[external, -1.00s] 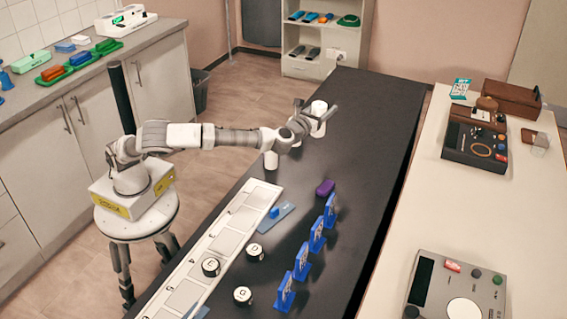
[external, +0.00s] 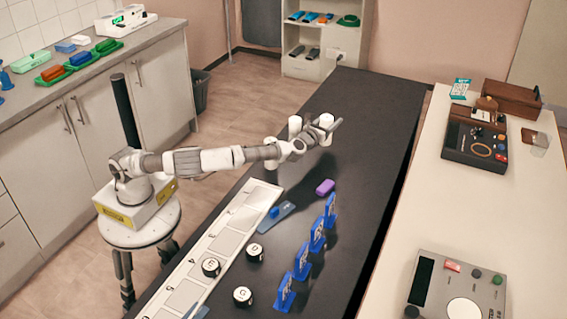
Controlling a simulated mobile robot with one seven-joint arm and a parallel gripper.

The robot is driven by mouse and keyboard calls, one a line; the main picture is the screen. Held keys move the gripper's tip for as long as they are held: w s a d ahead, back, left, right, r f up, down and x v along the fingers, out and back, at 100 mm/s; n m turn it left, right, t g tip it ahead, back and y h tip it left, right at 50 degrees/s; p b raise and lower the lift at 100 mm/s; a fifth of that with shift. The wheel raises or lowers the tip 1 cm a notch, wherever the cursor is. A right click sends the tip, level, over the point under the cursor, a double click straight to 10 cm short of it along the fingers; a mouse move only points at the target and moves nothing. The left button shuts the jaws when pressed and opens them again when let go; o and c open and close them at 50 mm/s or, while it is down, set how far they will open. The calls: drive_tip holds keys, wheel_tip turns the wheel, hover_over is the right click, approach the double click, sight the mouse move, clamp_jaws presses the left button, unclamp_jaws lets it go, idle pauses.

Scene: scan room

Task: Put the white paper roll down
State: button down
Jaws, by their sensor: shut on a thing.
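My gripper (external: 327,127) is shut on a white paper roll (external: 326,119) and holds it above the black table (external: 372,118). The roll looks close to upright; its lower part is hidden by the fingers and wrist. Another white cylinder (external: 294,125) is just left of it, behind my wrist, with its lower part hidden. I cannot tell the exact height of the held roll over the table.
Blue stands (external: 317,235), a white strip of square panels (external: 229,240) and black-and-white lettered pucks (external: 255,252) occupy the nearer table. The far table and the stretch right of the gripper are clear.

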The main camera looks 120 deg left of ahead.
drive_tip(key=shift+f+b, duration=1)
drive_tip(key=shift+f, duration=0.9)
drive_tip(key=shift+f, duration=0.15)
drive_tip(key=shift+c, duration=1)
unclamp_jaws()
drive_tip(key=shift+d, duration=0.35)
drive_tip(key=d+p, duration=0.1)
drive_tip(key=d, duration=0.2)
drive_tip(key=s+d+p, duration=0.1)
drive_tip(key=d, duration=0.2)
drive_tip(key=s+d+p, duration=0.1)
drive_tip(key=d, duration=0.2)
drive_tip(key=shift+d+r+p, duration=0.2)
drive_tip(key=shift+d+p, duration=0.1)
drive_tip(key=shift+d, duration=0.05)
drive_tip(key=shift+s+d+f, duration=0.1)
drive_tip(key=shift+s+d, duration=0.1)
drive_tip(key=shift+d, duration=0.5)
